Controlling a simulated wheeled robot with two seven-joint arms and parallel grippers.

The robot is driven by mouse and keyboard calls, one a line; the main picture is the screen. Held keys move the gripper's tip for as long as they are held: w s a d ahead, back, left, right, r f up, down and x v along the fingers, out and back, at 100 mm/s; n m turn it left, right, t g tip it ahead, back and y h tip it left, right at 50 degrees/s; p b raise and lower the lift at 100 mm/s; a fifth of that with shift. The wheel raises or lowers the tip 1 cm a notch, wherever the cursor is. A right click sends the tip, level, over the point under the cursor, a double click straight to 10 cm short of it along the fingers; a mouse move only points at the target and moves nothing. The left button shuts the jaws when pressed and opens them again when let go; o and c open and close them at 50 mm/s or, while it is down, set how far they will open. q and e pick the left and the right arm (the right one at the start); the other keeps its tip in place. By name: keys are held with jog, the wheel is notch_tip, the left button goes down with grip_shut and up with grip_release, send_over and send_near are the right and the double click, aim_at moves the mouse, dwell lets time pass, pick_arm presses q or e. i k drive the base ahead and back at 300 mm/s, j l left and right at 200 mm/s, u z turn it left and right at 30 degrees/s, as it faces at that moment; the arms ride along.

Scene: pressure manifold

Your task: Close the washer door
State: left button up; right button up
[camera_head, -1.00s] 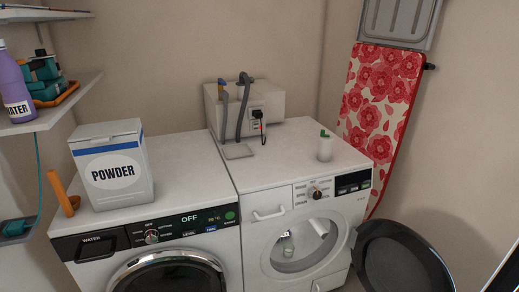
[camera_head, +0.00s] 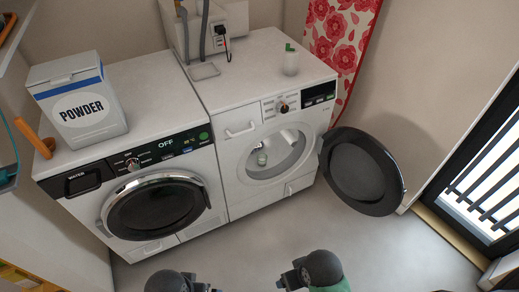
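The right machine (camera_head: 258,160) is white, and its round dark door (camera_head: 362,172) stands wide open, swung out to the right over the floor. Its drum opening (camera_head: 275,155) is uncovered, with a small pale bottle-like item (camera_head: 262,158) visible inside. The left machine's round door (camera_head: 157,208) is shut, and its display reads OFF. The dark rounded ends of my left arm (camera_head: 170,282) and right arm (camera_head: 318,268) show at the bottom edge, well apart from both machines.
A POWDER box (camera_head: 88,106) stands on the left machine. A small bottle with a green top (camera_head: 290,62) stands on the right machine. The floor (camera_head: 240,245) before the machines is clear. A barred glass door (camera_head: 480,185) is at the right.

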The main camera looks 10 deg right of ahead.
aim_at(369, 169)
jog(key=l+u, duration=0.4)
jog(key=l, duration=1.2)
